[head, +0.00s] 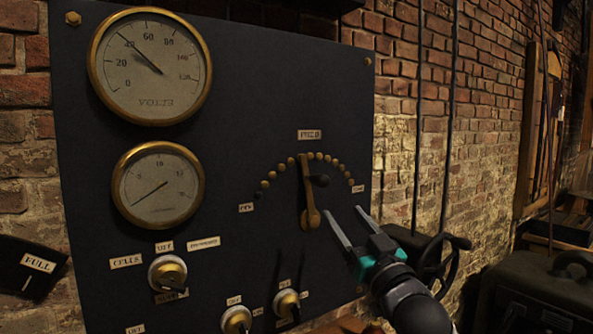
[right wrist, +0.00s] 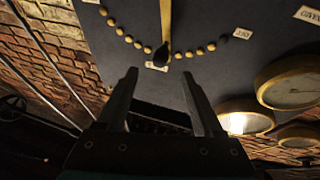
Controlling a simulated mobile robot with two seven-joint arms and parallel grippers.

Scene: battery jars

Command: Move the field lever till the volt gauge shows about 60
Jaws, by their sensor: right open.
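The volt gauge (head: 150,85) is a round brass-rimmed dial at the top left of the dark panel; its needle points close to 40. The field lever (head: 309,200) is a brass arm with a black knob, standing nearly upright below an arc of brass studs. My right gripper (head: 343,208) is open and empty, to the right of and below the knob in the head view. In the right wrist view the lever (right wrist: 166,18) and its knob lie beyond the open fingertips (right wrist: 159,72), roughly in line with the gap between them, apart from them. My left gripper is not in view.
A second, smaller gauge (head: 158,185) sits below the volt gauge. A cells knob (head: 167,272) and two brass switches (head: 237,319) are low on the panel. A black handwheel (head: 436,262) stands right of the panel, close behind my right wrist.

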